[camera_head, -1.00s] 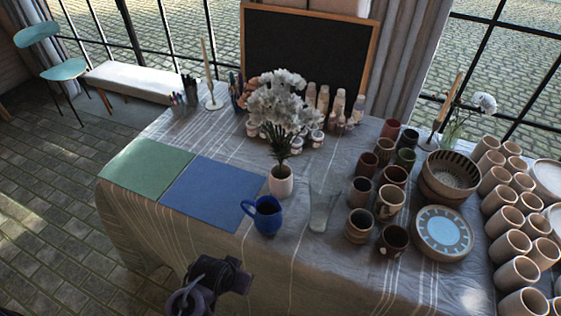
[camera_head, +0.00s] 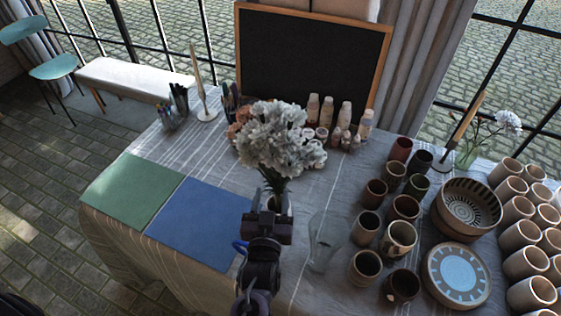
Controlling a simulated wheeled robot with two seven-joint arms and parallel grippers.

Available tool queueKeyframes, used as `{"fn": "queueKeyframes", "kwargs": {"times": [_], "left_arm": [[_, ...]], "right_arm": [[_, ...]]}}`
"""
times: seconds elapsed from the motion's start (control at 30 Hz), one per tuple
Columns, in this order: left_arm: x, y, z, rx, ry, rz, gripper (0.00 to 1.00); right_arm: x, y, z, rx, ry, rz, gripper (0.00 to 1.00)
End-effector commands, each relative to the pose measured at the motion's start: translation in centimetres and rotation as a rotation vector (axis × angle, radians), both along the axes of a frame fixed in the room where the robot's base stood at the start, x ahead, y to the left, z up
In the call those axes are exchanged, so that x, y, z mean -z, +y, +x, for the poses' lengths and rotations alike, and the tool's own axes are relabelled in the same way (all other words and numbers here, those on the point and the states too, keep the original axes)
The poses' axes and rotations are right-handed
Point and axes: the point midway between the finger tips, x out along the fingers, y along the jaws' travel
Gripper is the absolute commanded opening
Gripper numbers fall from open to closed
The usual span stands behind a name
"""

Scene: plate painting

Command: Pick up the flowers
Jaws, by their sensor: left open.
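The bunch of white flowers (camera_head: 277,138) stands upright in the middle of the table, its stems running down behind my left gripper. The small pale vase seen under it earlier is mostly hidden behind the gripper. My left gripper (camera_head: 271,204) is in front of the lower stems and vase, its fingers apart, pointing away from me. Whether the fingers touch the stems or vase cannot be told. My right gripper is not in view.
A blue mug (camera_head: 240,247) is mostly hidden behind my left arm. A clear glass vessel (camera_head: 325,243) stands close on the right. Blue (camera_head: 196,222) and green (camera_head: 133,193) mats lie left. Several cups and a striped bowl (camera_head: 466,206) crowd the right.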

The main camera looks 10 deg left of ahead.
Motion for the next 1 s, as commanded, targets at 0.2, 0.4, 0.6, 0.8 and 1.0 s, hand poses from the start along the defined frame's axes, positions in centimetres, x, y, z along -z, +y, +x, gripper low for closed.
{"fn": "queueKeyframes", "kwargs": {"times": [0.2, 0.4, 0.6, 0.8, 1.0], "left_arm": [[-0.3, 0.0, 1.2, -0.006, -0.022, 0.008, 0.48], [-0.4, 0.0, 3.4, -0.006, -0.02, 0.007, 0.48], [-0.2, -0.2, 6.1, -0.006, -0.02, 0.007, 0.48], [0.1, 0.0, 7.7, -0.005, -0.02, 0.004, 0.48], [0.2, 0.0, 7.8, -0.005, -0.019, 0.004, 0.48]], "right_arm": [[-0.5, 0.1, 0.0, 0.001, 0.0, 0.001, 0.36], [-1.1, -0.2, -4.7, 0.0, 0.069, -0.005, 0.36], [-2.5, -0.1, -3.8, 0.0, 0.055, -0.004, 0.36], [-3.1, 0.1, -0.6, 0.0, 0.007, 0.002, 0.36], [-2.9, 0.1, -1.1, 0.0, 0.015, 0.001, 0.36]]}}
